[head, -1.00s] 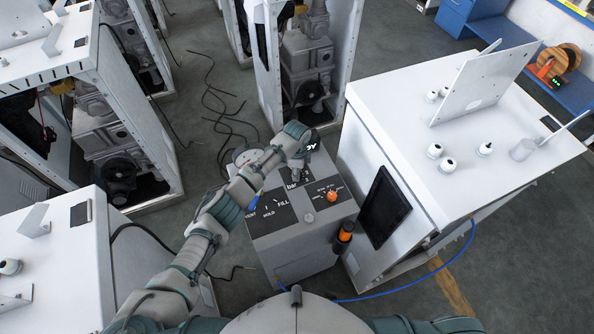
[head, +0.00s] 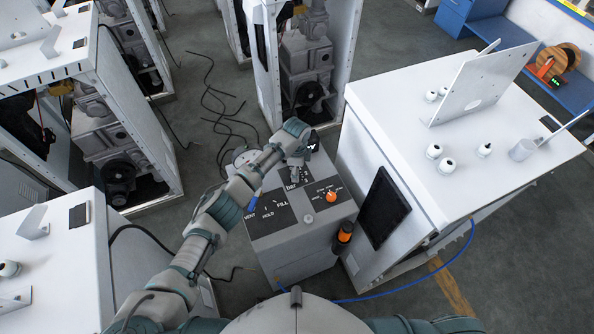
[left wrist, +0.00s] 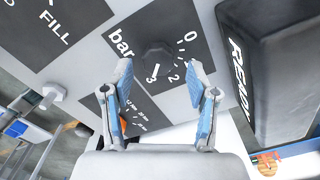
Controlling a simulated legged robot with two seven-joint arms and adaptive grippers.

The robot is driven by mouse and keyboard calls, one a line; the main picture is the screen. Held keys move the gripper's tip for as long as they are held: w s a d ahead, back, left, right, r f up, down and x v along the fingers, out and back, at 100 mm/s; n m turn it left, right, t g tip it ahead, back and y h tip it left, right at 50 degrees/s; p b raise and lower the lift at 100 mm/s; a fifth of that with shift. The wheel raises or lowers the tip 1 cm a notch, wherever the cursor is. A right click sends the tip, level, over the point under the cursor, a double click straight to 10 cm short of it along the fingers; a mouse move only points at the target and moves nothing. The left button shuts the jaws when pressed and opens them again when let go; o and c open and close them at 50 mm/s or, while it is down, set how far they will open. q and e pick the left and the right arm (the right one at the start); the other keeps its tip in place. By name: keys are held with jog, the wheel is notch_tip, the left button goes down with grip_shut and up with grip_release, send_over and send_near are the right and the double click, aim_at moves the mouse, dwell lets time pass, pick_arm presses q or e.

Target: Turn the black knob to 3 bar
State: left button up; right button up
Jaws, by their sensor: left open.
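The black knob (left wrist: 158,56) shows in the left wrist view, on a dark dial plate (left wrist: 184,18) marked "bar" with the figures 0, 2 and 3. A white mark shows on the knob's lower side near the 3, but its exact setting is hard to read. My left gripper (left wrist: 160,68) is open, its blue-padded fingers on either side of the knob's near side; contact is not visible. In the head view my left gripper (head: 296,172) points down at the grey console (head: 292,248), and the knob is hidden behind it.
The console top also carries a FILL/HOLD/VENT plate (head: 269,212) and an orange knob (head: 331,196). A black box marked READY (left wrist: 262,65) rises beside the dial. A white cabinet (head: 372,152) stands close on the right. An orange-black handle (head: 343,236) hangs on the console's side.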

pick_arm(q)
notch_tip(320, 180, up, 11)
jog(key=shift+f, duration=0.2)
dwell(0.6)
